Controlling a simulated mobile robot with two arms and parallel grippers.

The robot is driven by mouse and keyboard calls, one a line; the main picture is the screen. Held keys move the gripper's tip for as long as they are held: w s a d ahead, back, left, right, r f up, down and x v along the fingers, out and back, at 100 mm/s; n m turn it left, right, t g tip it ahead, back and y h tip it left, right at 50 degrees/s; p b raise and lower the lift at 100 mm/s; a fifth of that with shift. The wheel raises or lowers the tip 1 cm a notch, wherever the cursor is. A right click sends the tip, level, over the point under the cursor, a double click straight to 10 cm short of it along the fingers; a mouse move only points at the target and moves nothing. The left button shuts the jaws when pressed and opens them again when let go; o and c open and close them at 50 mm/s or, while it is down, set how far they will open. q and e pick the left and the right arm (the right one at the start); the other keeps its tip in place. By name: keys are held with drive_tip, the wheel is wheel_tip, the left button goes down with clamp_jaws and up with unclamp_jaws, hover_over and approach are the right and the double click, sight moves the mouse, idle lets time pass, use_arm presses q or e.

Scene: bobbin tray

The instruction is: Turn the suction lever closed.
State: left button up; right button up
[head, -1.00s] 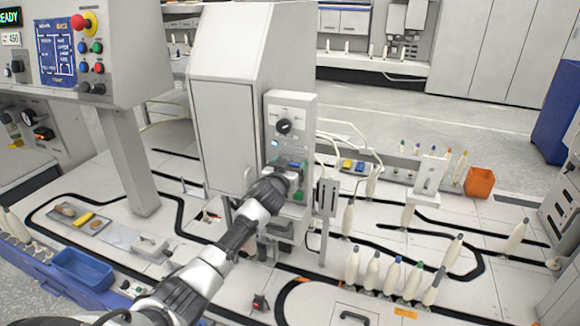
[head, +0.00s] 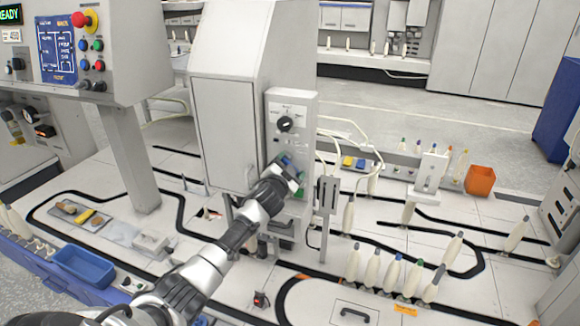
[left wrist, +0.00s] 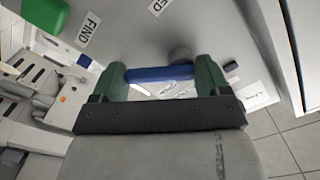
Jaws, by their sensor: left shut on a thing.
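The suction lever is a blue bar (left wrist: 160,74) on the front of the grey control box (head: 302,112). In the left wrist view it spans between the two dark green fingertips of my left gripper (left wrist: 161,78). The gripper is shut on it. In the head view my left gripper (head: 290,170) is at the lower front of the box and hides most of the lever. My right gripper is out of view.
A tall grey cabinet (head: 225,125) adjoins the box on the left. White bobbins (head: 371,270) stand right of it, with an orange bin (head: 480,179) farther back.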

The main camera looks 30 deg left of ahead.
use_arm(q)
drive_tip(key=shift+s+a+f+m, duration=0.1)
drive_tip(key=shift+a+f+m, duration=0.15)
drive_tip(key=shift+m, duration=1.4)
drive_tip(key=shift+s+a+f+m, duration=0.1)
drive_tip(key=shift+a+f+m, duration=0.1)
drive_tip(key=shift+m, duration=1.4)
drive_tip(key=shift+a+f+m, duration=0.2)
drive_tip(key=shift+a+m, duration=0.05)
drive_tip(key=shift+m, duration=1.4)
drive_tip(key=o, duration=0.9)
drive_tip(key=shift+a, duration=0.1)
drive_tip(key=shift+r, duration=0.1)
drive_tip(key=p+v, duration=0.1)
drive_tip(key=v, duration=1)
drive_tip(key=shift+w, duration=0.1)
